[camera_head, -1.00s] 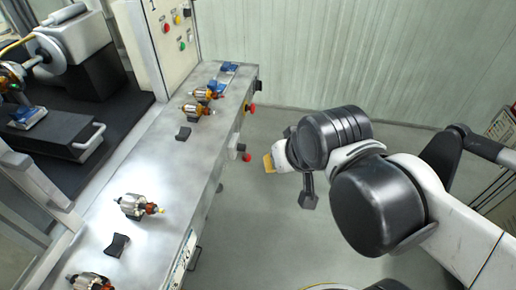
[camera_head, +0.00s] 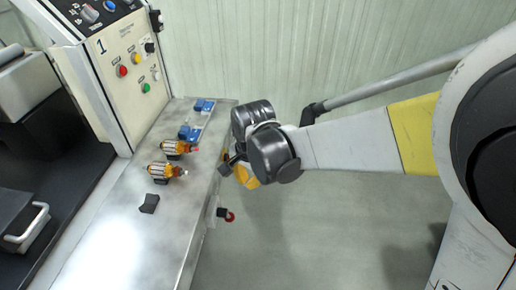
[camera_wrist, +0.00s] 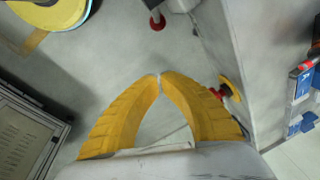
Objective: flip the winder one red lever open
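The winder one panel (camera_head: 115,60) carries the number 1 and stands at the back of the metal bench. A red knob on a dark stem (camera_head: 229,216) sticks out from the bench's front side; a red knob on a dark stem also shows in the wrist view (camera_wrist: 157,22), ahead of my fingers. My gripper (camera_wrist: 160,76) has yellow fingers with tips together and nothing between them. In the head view my gripper (camera_head: 244,177) is beside the bench's front edge, partly hidden by my wrist. A red part with a yellow disc (camera_wrist: 229,89) is just right of my right finger.
Two copper armatures (camera_head: 177,147) (camera_head: 166,170) and a dark cradle block (camera_head: 149,204) sit on the bench top (camera_head: 120,235). Blue parts (camera_head: 190,131) lie near its far end. The floor (camera_head: 320,230) right of the bench is clear.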

